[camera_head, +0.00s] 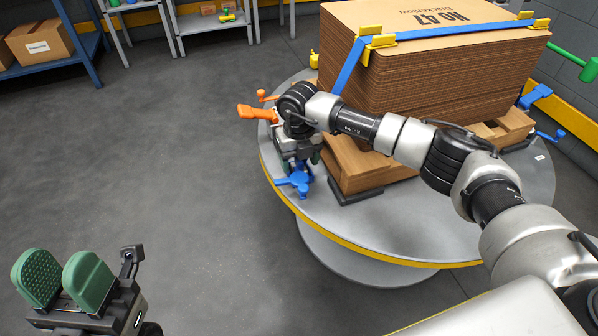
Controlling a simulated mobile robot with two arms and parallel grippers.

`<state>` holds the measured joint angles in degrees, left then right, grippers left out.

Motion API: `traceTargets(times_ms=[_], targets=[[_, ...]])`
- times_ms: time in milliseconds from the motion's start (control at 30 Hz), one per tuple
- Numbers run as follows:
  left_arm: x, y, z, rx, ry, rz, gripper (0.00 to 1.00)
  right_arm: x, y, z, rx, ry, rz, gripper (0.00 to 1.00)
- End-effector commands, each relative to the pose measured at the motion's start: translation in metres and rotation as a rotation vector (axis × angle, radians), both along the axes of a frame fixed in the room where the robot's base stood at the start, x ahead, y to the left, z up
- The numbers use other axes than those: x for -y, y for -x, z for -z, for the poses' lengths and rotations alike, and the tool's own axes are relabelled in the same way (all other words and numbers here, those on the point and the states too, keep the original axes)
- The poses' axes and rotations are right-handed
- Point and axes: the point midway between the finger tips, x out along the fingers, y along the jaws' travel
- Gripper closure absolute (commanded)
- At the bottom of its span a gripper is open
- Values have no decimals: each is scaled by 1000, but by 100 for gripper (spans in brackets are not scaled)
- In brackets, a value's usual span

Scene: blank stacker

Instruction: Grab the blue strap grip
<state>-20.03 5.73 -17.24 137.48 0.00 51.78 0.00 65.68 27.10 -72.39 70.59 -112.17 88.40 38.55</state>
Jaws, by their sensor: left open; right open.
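A blue strap grip (297,181) with stubby arms is at the left edge of the round table, beside the pallet's near corner. My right gripper (300,161) points down just above it, with its jaws open. The wrist hides part of the fingers, and I cannot tell whether they touch the grip or reach around it. My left gripper (63,280) is at the bottom left, open and empty, its two green pads apart. It is far from the grip, over the floor.
The round table (420,225) carries a pallet (370,170) with a tall cardboard stack (430,85) under a blue strap (349,65). An orange handle (258,112) sits left of my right wrist. My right arm crosses the table. The floor (150,170) at left is clear.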

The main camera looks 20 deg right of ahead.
Motion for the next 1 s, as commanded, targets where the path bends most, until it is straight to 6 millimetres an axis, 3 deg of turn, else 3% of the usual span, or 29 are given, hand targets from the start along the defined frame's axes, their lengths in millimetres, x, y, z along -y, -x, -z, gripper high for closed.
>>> traceTargets(times_ms=[100, 367, 733, 1000], targets=[[0, 0, 5, -1, 0, 0, 57, 0, -1, 10, 2, -1, 1, 34], [0, 0, 4, -3, -1, -1, 57, 0, -1, 10, 2, -1, 0, 36], [0, 0, 5, -4, -1, 0, 57, 0, -1, 10, 2, -1, 0, 92], [0, 0, 2, -5, -2, 0, 57, 0, -1, 5, 4, -1, 0, 92]])
